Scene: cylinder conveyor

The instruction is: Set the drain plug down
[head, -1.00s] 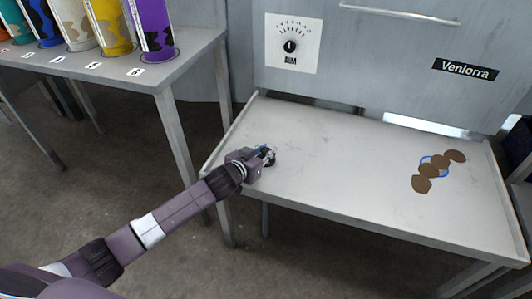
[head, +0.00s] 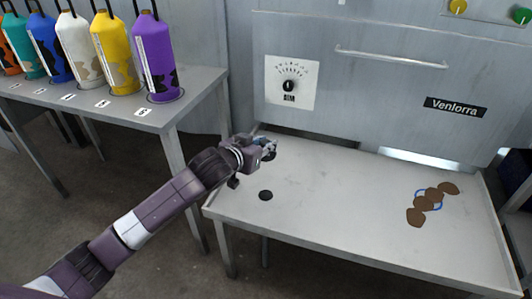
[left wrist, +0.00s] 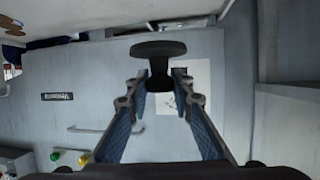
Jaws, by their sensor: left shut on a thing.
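The drain plug (left wrist: 158,49) is a dark piece with a wide flat head and a narrower stem. In the left wrist view its stem sits between the two blue-padded fingers, with the wide head beyond their tips. My left gripper (head: 268,148) is shut on it, above the left part of the grey tray table (head: 330,185). In the head view the plug is hard to make out against the gripper. A black round spot (head: 266,196) shows on the tray surface below the gripper; I cannot tell whether it is a hole or a flat disc. My right gripper is not in view.
Several brown round pieces (head: 417,217) lie in a row over a blue ring at the tray's right. A grey cabinet with a dial (head: 289,86) and handle stands behind. Colored bottles, including a purple one (head: 156,55), stand on the left table. The tray's middle is clear.

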